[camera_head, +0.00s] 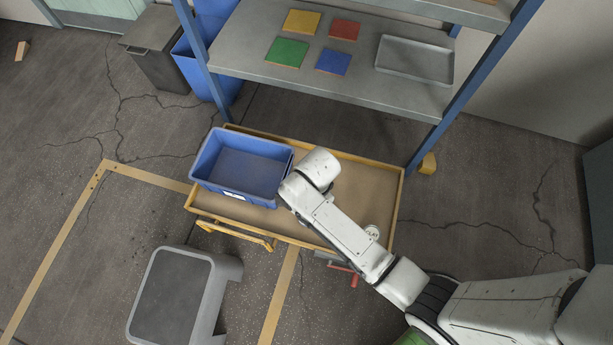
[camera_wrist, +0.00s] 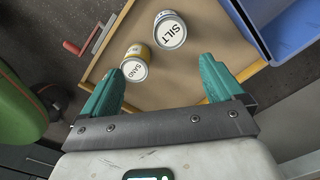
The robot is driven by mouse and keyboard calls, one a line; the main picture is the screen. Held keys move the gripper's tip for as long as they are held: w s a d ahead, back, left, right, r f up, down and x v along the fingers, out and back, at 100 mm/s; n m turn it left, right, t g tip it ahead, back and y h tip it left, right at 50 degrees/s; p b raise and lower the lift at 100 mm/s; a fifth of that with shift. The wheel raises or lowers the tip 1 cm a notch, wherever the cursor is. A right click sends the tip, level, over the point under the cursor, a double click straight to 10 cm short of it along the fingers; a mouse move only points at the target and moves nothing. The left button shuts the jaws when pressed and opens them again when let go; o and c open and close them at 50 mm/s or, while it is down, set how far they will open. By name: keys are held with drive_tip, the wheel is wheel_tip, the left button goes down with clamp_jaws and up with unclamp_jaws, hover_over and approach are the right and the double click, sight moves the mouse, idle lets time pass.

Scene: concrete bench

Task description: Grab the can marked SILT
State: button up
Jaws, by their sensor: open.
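The can marked SILT (camera_wrist: 170,31) shows in the wrist view at the top middle, with its white, dark-lettered top facing me. It stands in the tan tray (camera_wrist: 153,92). A second can marked SAND (camera_wrist: 134,68), with a yellowish side, stands below and left of it. My gripper (camera_wrist: 162,74) is open with its two teal fingers apart and nothing held. The SILT can lies beyond the fingertips; the SAND can shows close beside the left finger. In the head view my arm hides most of this spot. A small white round top (camera_head: 372,231) shows there; I cannot tell which can it is.
A blue bin (camera_head: 241,160) sits at the left of the wooden tray (camera_head: 340,160); it also shows in the wrist view (camera_wrist: 283,22). A red handle (camera_wrist: 74,47) sticks out at the tray's edge. A shelf (camera_head: 270,92) stands behind. A grey step stool (camera_head: 172,295) stands front left.

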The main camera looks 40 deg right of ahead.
drive_tip(key=w+f+m+b, duration=0.1)
drive_tip(key=f, duration=0.1)
drive_tip(key=f+m+b, duration=0.1)
drive_tip(key=f, duration=0.2)
drive_tip(key=w+a+f+m+b, duration=0.1)
drive_tip(key=f+m, duration=0.1)
drive_tip(key=shift+w+f+b, duration=0.3)
drive_tip(key=shift+w+f, duration=0.05)
wheel_tip(320, 180, down, 6)
drive_tip(key=b, duration=0.2)
drive_tip(key=shift+r+b, duration=0.25)
drive_tip(key=shift+b, duration=0.15)
drive_tip(key=f+b, duration=0.2)
drive_tip(key=f, duration=0.1)
drive_tip(key=f+b, duration=0.1)
drive_tip(key=f, duration=0.1)
drive_tip(key=shift+s+d+f+b, duration=0.1)
drive_tip(key=shift+s+d+b, duration=0.15)
drive_tip(key=shift+b, duration=0.05)
drive_tip(key=c, duration=1.4)
drive_tip(key=shift+r, duration=0.2)
drive_tip(key=shift+c, duration=0.2)
